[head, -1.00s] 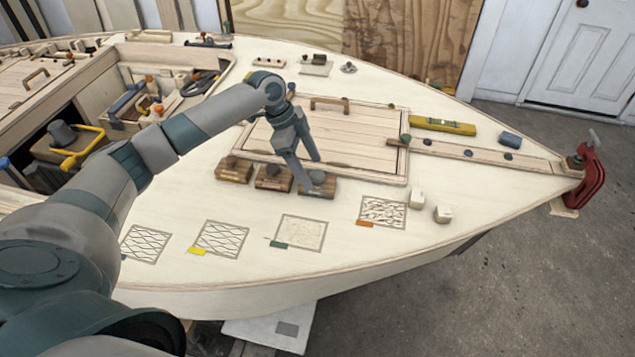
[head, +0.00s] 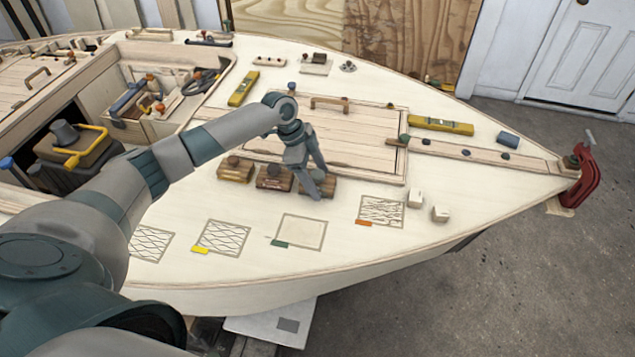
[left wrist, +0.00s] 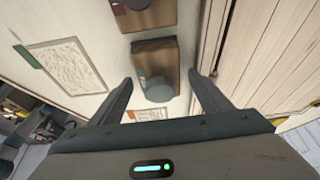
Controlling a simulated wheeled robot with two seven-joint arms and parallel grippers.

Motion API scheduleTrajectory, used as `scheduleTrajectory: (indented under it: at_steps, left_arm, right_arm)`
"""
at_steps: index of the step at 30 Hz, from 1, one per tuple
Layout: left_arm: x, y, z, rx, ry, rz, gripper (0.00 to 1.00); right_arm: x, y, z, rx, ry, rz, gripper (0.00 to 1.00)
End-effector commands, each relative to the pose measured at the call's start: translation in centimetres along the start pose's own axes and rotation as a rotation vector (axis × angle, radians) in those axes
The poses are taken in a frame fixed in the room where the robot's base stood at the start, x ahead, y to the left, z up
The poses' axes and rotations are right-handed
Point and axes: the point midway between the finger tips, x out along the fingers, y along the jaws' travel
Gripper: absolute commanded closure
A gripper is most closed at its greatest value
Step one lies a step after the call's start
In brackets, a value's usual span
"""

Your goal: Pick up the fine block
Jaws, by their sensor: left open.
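No readable marking shows which is the fine one. My left gripper (head: 320,184) is open at the right block, partly covering it. The middle block (left wrist: 143,14) shows at the top edge. My right gripper is out of view.
Patterned patches with coloured tabs lie in front, including a green-tabbed one (head: 300,232) and an orange-tabbed one (head: 381,211). The slatted hatch (head: 360,140) rises behind the blocks. Bare deck lies between blocks and patches.

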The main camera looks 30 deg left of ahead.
Motion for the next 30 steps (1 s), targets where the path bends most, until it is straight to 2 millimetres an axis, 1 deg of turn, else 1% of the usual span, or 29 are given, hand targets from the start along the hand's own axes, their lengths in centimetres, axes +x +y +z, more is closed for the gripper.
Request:
scheduleTrajectory:
  at_steps: [8,9,11,12,14,15,25,30]
  left_arm:
    - [0.0,0.0,0.0,0.000,0.000,0.000,0.29]
    - [0.0,0.0,0.0,0.000,0.000,0.000,0.31]
    - [0.0,0.0,0.0,0.000,0.000,0.000,0.46]
    - [0.0,0.0,0.0,0.000,0.000,0.000,0.55]
    - [0.0,0.0,0.0,0.000,0.000,0.000,0.70]
    - [0.0,0.0,0.0,0.000,0.000,0.001,0.78]
    - [-0.2,0.0,-0.1,0.000,0.001,-0.001,0.78]
    - [-1.0,-0.1,-0.5,0.000,0.002,-0.001,0.78]
  right_arm:
    - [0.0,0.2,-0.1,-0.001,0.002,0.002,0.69]
    - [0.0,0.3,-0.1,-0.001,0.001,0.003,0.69]
    - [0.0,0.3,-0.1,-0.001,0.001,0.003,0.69]
    - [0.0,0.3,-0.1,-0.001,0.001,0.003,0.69]
    - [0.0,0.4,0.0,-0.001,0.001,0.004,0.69]
    - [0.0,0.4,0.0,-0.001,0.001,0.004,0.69]
    - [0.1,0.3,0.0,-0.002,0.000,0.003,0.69]
    - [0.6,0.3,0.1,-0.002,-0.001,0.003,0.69]
